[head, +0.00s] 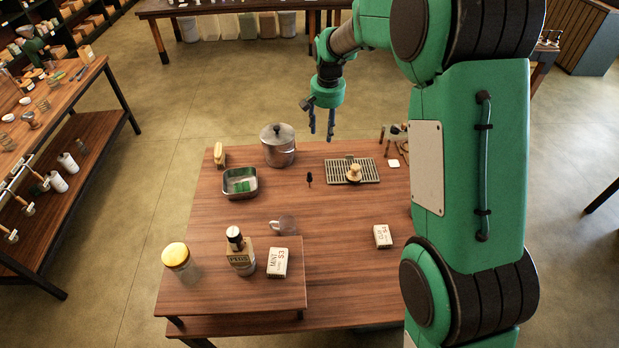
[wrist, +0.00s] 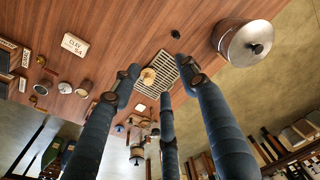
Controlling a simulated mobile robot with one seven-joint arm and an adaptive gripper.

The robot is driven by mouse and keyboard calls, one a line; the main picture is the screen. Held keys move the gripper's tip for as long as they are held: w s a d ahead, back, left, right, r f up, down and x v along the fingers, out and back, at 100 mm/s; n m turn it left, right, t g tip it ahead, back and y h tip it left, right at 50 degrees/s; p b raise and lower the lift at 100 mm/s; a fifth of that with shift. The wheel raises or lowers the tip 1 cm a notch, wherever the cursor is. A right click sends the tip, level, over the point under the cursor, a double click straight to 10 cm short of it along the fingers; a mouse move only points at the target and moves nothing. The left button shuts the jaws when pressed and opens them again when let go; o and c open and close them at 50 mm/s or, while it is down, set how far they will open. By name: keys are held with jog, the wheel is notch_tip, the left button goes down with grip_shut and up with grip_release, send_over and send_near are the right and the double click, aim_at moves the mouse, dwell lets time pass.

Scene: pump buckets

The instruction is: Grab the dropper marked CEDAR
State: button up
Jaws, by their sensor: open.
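I cannot make out a dropper marked CEDAR; no such label is legible in either view. Several small brown upright items (head: 388,147) stand at the back right of the table, partly beside my arm, too small to identify. Small items also show beyond my fingers in the wrist view (wrist: 145,125). My gripper (head: 320,136) is open and empty, pointing down above the table's back edge, left of those items. Its spread dark fingers show in the wrist view (wrist: 160,80).
On the table (head: 235,205) are a lidded steel pot (head: 278,147), a metal tray (head: 240,194), a slatted rack (head: 368,171) with a tan-topped object (head: 354,173), a small dark object (head: 309,179), and a CLAY S4 box (head: 382,237). A raised shelf (head: 225,293) holds jars and a MINT box.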

jog(key=g+p, duration=0.1)
send_over(310, 173)
notch_tip(310, 173, down, 17)
jog(key=shift+w+a+f+m, duration=0.1)
jog(key=shift+w+f+m, duration=0.1)
jog(key=shift+w+m, duration=0.1)
jog(key=shift+f, duration=4.3)
jog(key=shift+f, duration=0.1)
jog(key=shift+s+f, duration=0.15)
jog(key=shift+f, duration=2.35)
jog(key=c, duration=0.9)
